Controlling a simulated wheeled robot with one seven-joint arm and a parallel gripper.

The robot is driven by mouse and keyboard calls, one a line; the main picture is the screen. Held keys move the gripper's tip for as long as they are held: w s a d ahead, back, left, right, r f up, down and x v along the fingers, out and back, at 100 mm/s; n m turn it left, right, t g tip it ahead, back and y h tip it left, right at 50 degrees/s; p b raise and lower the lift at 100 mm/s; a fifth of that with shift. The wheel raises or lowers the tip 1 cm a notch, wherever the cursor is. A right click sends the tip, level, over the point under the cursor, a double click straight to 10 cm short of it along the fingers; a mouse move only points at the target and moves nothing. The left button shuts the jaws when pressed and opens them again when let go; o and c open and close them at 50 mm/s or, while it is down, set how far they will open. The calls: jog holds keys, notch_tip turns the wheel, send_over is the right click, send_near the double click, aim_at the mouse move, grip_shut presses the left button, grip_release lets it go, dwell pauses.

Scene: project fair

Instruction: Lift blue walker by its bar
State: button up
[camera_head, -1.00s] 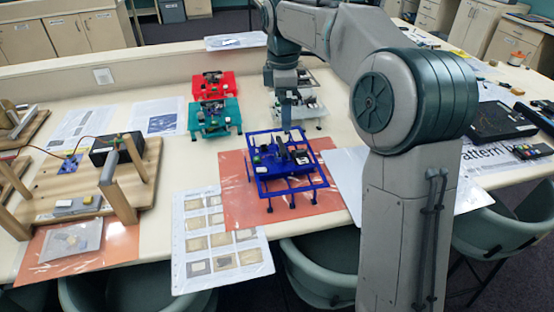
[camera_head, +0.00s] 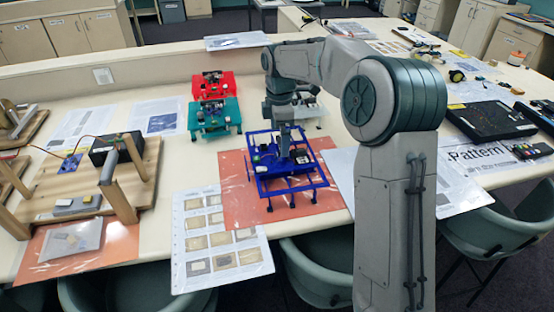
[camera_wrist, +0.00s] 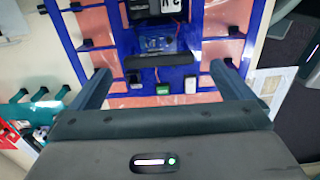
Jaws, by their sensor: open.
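The blue walker (camera_head: 292,186) stands on its several dark-footed legs on an orange sheet near the table's front edge. In the wrist view its blue frame (camera_wrist: 193,72) carries a black box, a dark module and small green and white blocks. A dark bar (camera_wrist: 162,61) crosses the frame between my fingertips. My gripper (camera_head: 284,154) points down over the walker. In the wrist view my gripper (camera_wrist: 164,78) is open, with its fingers spread left and right and nothing held. Whether the fingers reach down to the bar's height, I cannot tell.
A teal walker (camera_head: 213,117) and a red walker (camera_head: 213,84) stand behind on the left, and a white one (camera_head: 312,108) behind my gripper. A wooden rig (camera_head: 150,175) fills the left. A sample sheet (camera_head: 218,240) lies front left of the orange sheet (camera_head: 235,190).

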jog(key=shift+w+d+f, duration=0.1)
jog(key=shift+f, duration=1.85)
jog(key=c, duration=1.1)
jog(key=shift+r, duration=0.2)
jog(key=shift+r, duration=0.55)
notch_tip(320, 180, up, 3)
jog(key=shift+w+f, duration=0.1)
jog(key=shift+w+a+r+p, duration=0.15)
jog(key=shift+w+a+r, duration=0.45)
jog(key=shift+a+r, duration=0.9)
jog(key=shift+w+a+r+p, duration=0.1)
jog(key=shift+w+a+r, duration=0.55)
jog(key=shift+a, duration=1.5)
jog(key=shift+w+a+r+p, duration=0.15)
jog(key=shift+w+a+r, duration=0.35)
jog(key=shift+a+r, duration=1.05)
